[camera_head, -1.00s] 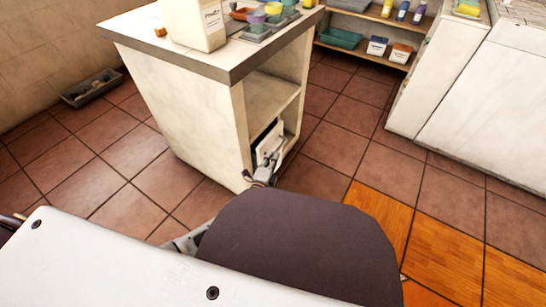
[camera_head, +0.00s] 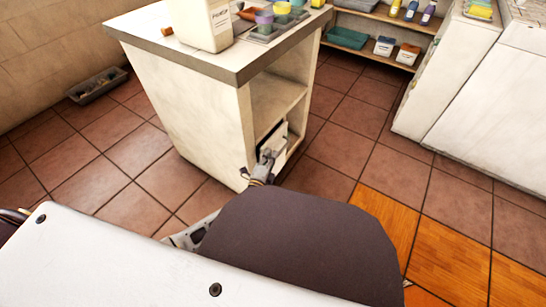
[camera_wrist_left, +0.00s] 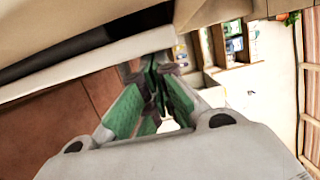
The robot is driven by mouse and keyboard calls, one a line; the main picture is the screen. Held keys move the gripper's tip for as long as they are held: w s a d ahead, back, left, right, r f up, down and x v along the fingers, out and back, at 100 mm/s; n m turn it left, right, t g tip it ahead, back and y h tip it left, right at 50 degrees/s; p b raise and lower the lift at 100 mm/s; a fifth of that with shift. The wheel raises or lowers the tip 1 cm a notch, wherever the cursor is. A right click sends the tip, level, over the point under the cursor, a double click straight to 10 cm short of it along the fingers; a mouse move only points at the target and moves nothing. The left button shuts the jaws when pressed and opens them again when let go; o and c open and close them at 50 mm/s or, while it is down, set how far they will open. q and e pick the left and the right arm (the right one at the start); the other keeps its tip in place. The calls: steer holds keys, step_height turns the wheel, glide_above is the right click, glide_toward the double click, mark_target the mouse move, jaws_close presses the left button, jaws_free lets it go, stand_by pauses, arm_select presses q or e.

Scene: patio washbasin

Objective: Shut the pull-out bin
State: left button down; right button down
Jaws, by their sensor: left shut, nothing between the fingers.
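The pull-out bin (camera_head: 279,135) is in the lower opening of the pale island cabinet, below a shelf. Its white front shows at the opening, partly hidden by my gripper. My left gripper (camera_head: 268,157) is at this front, low by the cabinet's near corner, with its fingers shut and empty. In the left wrist view, the green-padded fingers (camera_wrist_left: 155,92) come together beside a long white edge with a dark gap behind it. I cannot tell whether they touch the bin. My right gripper is not in view.
The island's grey worktop (camera_head: 215,68) holds a white container (camera_head: 205,25) and small coloured cups. A grey tray (camera_head: 97,86) lies on the floor by the left wall. Shelves with bottles and tubs stand at the back. The tiled floor right of the island is clear.

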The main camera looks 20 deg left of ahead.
mark_target(262, 154)
arm_select(q)
steer(key=shift+w+a, duration=0.3)
steer(key=shift+a, duration=0.6)
steer(key=shift+w+a, duration=0.3)
steer(key=shift+a, duration=0.55)
steer(key=shift+a+r, duration=0.1)
